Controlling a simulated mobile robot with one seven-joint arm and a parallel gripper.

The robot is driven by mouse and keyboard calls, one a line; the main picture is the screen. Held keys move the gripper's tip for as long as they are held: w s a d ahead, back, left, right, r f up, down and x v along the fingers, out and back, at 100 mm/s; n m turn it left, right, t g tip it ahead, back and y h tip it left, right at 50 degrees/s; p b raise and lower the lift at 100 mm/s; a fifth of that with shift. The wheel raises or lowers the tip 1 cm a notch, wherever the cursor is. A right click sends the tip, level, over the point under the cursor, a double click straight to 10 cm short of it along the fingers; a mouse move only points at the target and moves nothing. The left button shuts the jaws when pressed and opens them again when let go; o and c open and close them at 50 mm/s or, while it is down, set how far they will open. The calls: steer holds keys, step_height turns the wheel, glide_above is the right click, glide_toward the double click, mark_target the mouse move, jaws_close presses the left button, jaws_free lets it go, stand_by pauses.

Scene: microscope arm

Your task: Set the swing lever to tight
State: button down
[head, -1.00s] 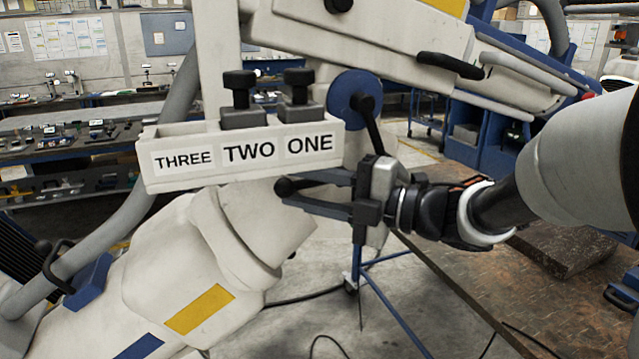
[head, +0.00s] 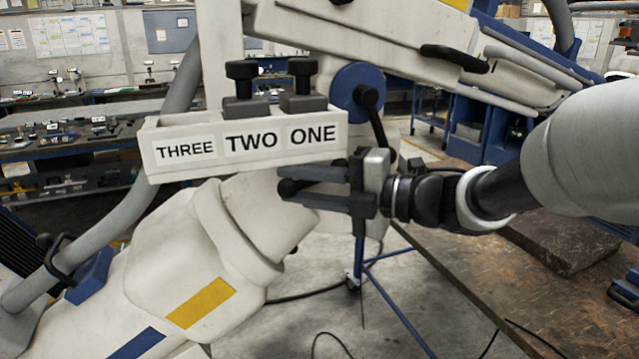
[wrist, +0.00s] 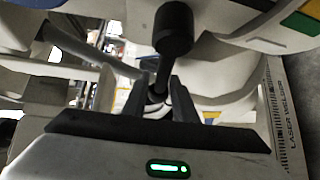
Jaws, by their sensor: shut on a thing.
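A black round knob (head: 289,187) shows at the tips of my gripper (head: 298,188) in the head view, below the labelled white box. In the wrist view a dark lever with a cylindrical knob (wrist: 173,32) runs down between the two fingers of my gripper (wrist: 166,92). The fingers are shut on its shaft, below the knob. In the head view the fingers and gripper body hide most of this lever. Another black lever (head: 376,125) hangs from a blue disc (head: 358,90) just behind my gripper; its lower end is partly hidden. I read no tight marking.
The white box (head: 245,145) reads THREE, TWO, ONE and carries two black clamp knobs close above my gripper. A white machine arm (head: 185,260) lies below left. A brown table (head: 470,290) is at the right. Cluttered benches stand behind.

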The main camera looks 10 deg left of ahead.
steer(key=c, duration=1.7)
jaws_free()
steer(key=shift+c, duration=0.2)
